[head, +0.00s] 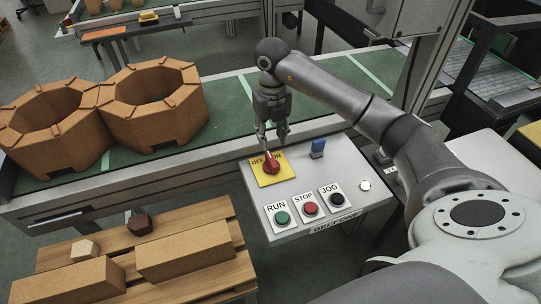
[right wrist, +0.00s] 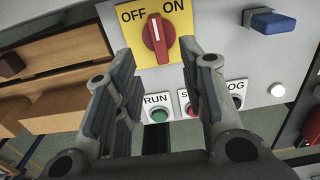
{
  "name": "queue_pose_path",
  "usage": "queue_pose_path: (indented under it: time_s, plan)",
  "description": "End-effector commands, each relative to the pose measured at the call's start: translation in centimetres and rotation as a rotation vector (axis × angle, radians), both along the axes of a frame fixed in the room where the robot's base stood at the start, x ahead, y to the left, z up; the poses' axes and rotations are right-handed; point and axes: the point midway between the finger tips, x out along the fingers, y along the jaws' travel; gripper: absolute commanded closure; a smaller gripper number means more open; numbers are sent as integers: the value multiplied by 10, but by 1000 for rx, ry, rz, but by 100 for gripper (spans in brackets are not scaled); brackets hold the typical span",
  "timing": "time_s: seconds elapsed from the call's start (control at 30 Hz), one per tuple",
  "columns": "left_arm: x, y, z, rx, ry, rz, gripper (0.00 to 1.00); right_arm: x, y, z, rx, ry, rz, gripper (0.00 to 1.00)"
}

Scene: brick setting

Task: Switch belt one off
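The belt one control panel (head: 345,190) is a light grey box with a yellow OFF/ON plate (head: 262,179) and a red rotary knob (head: 271,165). In the right wrist view the knob (right wrist: 158,40) sits under the OFF and ON labels, its white mark near upright with a slight lean left. My right gripper (head: 273,145) points down just above the knob. In the right wrist view its two fingers (right wrist: 157,58) are spread, with the knob showing past the gap between their tips. Contact with the knob is not visible. My left gripper is out of view.
The panel also has a green RUN button (head: 282,217), a red STOP button (head: 310,208), a black JOG button (head: 337,200) and a blue switch (head: 318,148). A green conveyor belt (head: 228,103) runs behind, bearing brown octagonal blocks (head: 155,105). A wooden pallet (head: 205,289) with bricks stands at left.

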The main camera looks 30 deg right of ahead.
Motion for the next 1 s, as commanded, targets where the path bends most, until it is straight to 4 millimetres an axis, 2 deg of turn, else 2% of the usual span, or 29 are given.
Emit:
queue_pose_path:
  time_s: [0.3, 0.5, 0.87, 1.0]
  plan:
    - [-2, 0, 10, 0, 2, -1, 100, -1, 1, -60, 3, 4, 1, 62]
    - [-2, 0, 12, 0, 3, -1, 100, -1, 1, -84, 3, 1, 3, 62]
    - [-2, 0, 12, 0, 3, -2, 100, 0, 1, -89, 4, -1, 3, 62]
    - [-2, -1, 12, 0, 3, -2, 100, 0, 1, -89, 4, -1, 3, 79]
